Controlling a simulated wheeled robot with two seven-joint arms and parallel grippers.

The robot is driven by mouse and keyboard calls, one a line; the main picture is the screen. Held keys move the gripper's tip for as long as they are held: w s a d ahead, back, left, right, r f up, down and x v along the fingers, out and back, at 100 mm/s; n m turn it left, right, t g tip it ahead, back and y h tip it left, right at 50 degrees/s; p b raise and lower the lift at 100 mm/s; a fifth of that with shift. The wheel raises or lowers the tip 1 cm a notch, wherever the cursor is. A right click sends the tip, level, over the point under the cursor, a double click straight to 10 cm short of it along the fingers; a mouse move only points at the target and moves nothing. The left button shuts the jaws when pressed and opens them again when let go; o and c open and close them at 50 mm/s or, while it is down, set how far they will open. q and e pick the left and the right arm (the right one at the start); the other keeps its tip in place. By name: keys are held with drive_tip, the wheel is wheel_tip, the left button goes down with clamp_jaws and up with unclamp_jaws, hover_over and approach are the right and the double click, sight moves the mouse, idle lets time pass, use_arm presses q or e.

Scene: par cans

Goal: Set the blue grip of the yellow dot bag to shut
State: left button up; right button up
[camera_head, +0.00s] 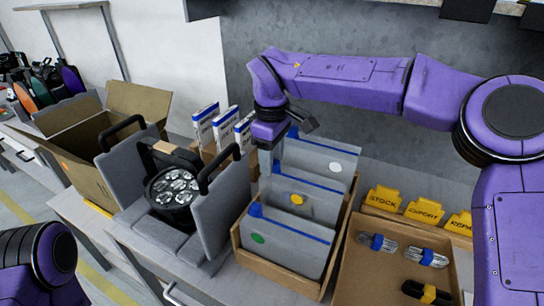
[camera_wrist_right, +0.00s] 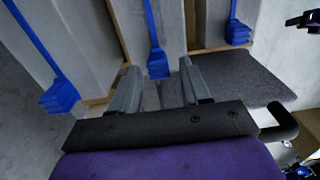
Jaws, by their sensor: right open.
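The yellow dot bag is the middle one of three grey bags in a wooden box; its yellow dot (camera_head: 297,199) faces forward in the head view. A blue strip runs along its top edge; its left end is hidden by my right gripper (camera_head: 271,168). In the right wrist view, the middle blue grip (camera_wrist_right: 157,63) lies between the two fingers of my right gripper (camera_wrist_right: 160,85), which are apart. I cannot tell whether they touch it. My left gripper is out of view; only part of my left arm shows at lower left.
The green dot bag (camera_head: 258,238) stands in front and the white dot bag (camera_head: 335,167) behind. A case with a black lamp (camera_head: 173,190) stands left of the box. A tray (camera_head: 362,280) with clear and black items lies right, below yellow labels (camera_head: 424,211).

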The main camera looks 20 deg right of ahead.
wheel_tip(320, 180, up, 10)
drive_tip(key=shift+r, duration=0.25)
drive_tip(key=shift+r, duration=0.1)
